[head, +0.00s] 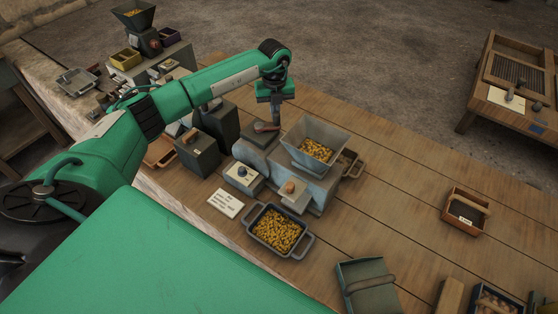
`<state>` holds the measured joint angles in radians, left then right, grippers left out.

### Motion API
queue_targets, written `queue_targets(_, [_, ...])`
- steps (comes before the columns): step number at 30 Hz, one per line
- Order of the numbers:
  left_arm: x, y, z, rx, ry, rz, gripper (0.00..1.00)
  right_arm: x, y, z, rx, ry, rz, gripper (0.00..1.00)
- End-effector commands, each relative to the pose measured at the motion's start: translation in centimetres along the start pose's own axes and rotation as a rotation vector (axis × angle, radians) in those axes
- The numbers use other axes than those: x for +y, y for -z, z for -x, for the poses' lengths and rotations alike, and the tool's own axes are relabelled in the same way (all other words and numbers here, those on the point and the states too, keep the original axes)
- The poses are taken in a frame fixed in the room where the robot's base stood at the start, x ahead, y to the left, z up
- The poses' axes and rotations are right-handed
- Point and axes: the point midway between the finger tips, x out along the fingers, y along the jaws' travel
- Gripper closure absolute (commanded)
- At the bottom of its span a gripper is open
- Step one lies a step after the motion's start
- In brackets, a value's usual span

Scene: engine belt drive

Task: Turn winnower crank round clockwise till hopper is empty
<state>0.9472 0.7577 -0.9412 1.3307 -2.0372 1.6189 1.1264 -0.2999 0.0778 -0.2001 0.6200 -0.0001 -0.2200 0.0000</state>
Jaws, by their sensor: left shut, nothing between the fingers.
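The grey winnower (325,190) stands on the wooden bench. Its hopper (317,146) holds some yellow grain low inside. A brown grip (266,127) shows on the winnower's rounded left housing, and a brown knob (290,187) sits at its front; I cannot tell for sure which belongs to the crank. A grey two-handled tray (277,230) full of yellow grain is in front. My left gripper (276,122) points down, shut and empty, right beside the brown grip; whether they touch is unclear. My right gripper is out of view.
A control box (243,178) and a white label card (225,203) sit left of the tray. Dark boxes (198,152) stand behind them, near my left arm. A brown caddy (466,211) is at right, a green case (367,287) at front. The bench between them is mostly clear.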

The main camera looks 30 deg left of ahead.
Motion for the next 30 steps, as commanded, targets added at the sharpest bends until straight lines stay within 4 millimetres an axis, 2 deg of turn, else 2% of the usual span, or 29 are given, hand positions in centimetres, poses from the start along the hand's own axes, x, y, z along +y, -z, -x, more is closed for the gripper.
queue_targets(1, [-0.1,0.8,0.3,0.001,-0.001,-0.003,1.0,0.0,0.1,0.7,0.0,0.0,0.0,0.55])
queue_targets(6, [0.1,3.4,0.2,0.002,-0.001,-0.002,1.0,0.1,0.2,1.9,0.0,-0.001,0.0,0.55])
queue_targets(13, [2.1,6.1,0.1,0.002,-0.002,0.0,1.0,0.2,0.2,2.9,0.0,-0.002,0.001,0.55])
queue_targets(19, [3.5,6.8,0.0,0.002,0.0,0.0,1.0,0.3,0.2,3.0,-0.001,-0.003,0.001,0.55])
queue_targets(30, [3.7,6.9,0.0,0.001,0.0,0.0,1.0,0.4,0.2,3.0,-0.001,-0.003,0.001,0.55])
